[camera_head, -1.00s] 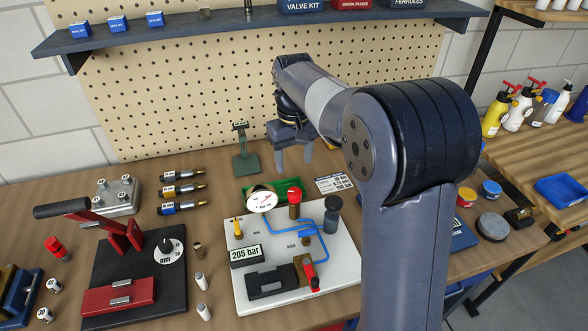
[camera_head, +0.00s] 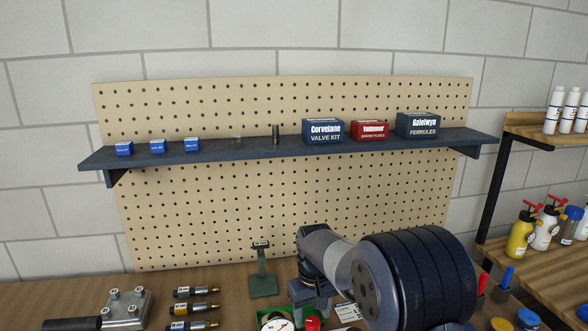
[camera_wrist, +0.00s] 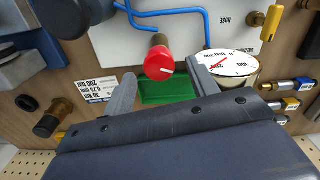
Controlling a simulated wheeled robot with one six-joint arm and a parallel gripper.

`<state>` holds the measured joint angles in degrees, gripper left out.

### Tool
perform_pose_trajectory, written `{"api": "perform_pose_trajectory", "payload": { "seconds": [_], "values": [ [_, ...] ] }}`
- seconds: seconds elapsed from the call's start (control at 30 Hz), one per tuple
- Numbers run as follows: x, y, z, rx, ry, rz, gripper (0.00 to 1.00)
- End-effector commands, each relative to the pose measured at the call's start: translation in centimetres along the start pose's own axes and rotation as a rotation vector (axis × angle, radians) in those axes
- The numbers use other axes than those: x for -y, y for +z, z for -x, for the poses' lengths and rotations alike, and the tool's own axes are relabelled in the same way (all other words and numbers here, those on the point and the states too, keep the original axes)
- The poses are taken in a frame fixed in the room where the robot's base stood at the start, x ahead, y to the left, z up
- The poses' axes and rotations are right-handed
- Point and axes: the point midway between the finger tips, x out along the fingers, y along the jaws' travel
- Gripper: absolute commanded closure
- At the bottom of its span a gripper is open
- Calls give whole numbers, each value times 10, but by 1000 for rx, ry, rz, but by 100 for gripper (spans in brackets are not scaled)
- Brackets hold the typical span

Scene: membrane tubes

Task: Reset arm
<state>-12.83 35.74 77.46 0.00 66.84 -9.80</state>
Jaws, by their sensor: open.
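My arm reaches over the bench from the lower right in the head view. My gripper (camera_wrist: 160,70) is open and empty in the wrist view, its two fingers apart. Between and beyond the fingers are a red knob (camera_wrist: 160,64) and a green block (camera_wrist: 166,88). A round white gauge (camera_wrist: 226,67) lies just right of the right finger. I cannot tell whether the fingers touch any of these. In the head view the fingertips are cut off or hidden below the wrist.
A dark shelf (camera_head: 230,152) on the pegboard (camera_head: 210,210) holds small blue boxes, a valve kit box (camera_head: 323,131), a red box (camera_head: 369,131) and a ferrules box (camera_head: 417,126). A green stand (camera_head: 262,280) stands left of my wrist.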

Motion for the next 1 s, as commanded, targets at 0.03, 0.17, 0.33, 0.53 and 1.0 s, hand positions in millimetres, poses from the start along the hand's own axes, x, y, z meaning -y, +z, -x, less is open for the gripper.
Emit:
{"api": "perform_pose_trajectory", "payload": {
  "seconds": [0.03,0.17,0.33,0.53,1.0],
  "values": [
    [0,0,-6,2,0,0,44],
    [0,0,-17,1,0,0,44],
    [0,0,-20,-1,0,-11,44],
    [0,0,-20,-1,0,-12,44],
    [0,-1,31,-6,1,0,44]
  ]
}}
